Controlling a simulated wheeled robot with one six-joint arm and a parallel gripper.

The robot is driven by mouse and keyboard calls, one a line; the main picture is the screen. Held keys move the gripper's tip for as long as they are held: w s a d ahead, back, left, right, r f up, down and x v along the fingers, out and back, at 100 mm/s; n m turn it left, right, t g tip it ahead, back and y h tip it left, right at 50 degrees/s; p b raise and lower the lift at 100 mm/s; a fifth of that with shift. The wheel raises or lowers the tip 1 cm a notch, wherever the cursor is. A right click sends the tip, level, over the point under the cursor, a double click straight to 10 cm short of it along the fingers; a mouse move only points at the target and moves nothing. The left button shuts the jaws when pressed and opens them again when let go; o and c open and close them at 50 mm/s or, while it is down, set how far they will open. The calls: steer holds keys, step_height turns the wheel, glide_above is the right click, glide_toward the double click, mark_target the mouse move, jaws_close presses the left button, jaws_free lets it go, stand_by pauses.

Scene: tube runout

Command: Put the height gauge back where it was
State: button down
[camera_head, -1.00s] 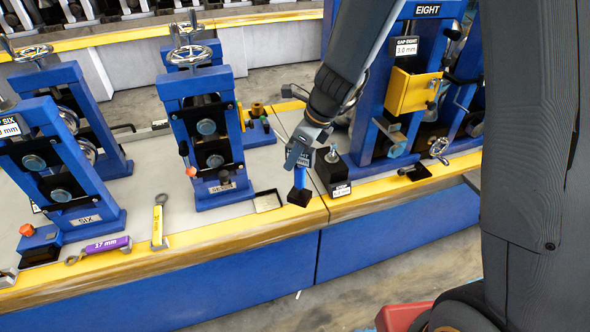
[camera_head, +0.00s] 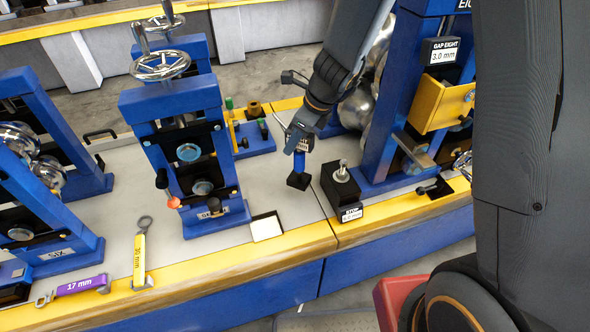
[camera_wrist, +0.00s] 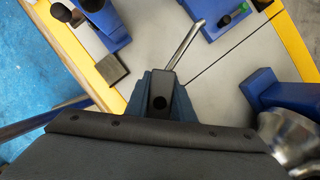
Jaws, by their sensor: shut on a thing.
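My gripper (camera_head: 301,141) is shut on the height gauge (camera_head: 299,163), which has a blue upright and a black square foot. It hangs roughly upright over the grey bench top, left of a black block; whether the foot touches the bench is unclear. In the wrist view, my gripper (camera_wrist: 160,100) hides most of the gauge, and a thin silver rod (camera_wrist: 186,42) sticks out beyond the jaws.
A black block with a silver knob (camera_head: 341,187) stands close right of the gauge. A blue roll stand (camera_head: 185,150) is left, and stand eight with a yellow box (camera_head: 437,103) is right. A yellow 30 mm wrench (camera_head: 140,255) and purple 17 mm tool (camera_head: 80,286) lie front left.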

steer(key=shift+f+b, duration=0.7)
steer(key=shift+f, duration=2.9)
steer(key=c, duration=1.5)
jaws_free()
